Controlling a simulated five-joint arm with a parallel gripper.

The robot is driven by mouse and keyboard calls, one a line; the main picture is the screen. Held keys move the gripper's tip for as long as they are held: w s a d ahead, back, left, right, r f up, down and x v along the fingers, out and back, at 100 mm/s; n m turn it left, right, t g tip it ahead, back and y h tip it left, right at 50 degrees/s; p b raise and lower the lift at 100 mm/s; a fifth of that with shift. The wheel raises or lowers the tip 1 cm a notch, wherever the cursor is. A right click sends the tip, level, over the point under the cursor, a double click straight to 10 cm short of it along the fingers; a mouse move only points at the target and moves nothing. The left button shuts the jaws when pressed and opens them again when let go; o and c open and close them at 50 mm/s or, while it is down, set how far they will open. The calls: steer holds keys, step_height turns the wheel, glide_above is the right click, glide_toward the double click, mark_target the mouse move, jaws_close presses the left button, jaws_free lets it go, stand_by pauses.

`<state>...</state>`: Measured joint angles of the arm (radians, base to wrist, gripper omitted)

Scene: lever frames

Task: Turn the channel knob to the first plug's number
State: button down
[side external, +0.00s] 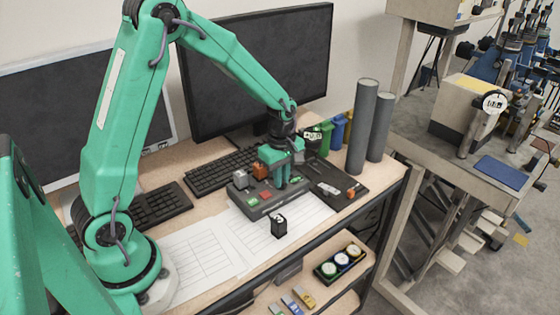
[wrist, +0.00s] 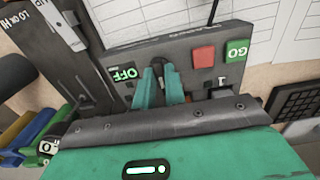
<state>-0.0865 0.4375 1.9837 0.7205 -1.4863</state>
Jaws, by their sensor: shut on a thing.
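The dark grey control panel (side external: 272,207) stands on the table, with a red button (side external: 265,195) and a green button (side external: 252,202). My gripper (side external: 282,183) reaches down onto it and is shut. In the wrist view my gripper (wrist: 161,82) has its two green fingers on either side of a dark knob (wrist: 160,67) on the panel.
A small black block (side external: 278,226) with a white mark stands on paper sheets in front of the panel. Keyboards (side external: 222,168) and a large monitor (side external: 262,70) are behind. Two grey cylinders (side external: 363,127) stand at the table's right end.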

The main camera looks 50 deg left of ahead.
steer(key=shift+r, duration=0.1)
steer(key=c, duration=1.5)
jaws_free()
steer(key=shift+o, duration=0.2)
step_height(320, 180, up, 7)
steer(key=shift+r, duration=0.4)
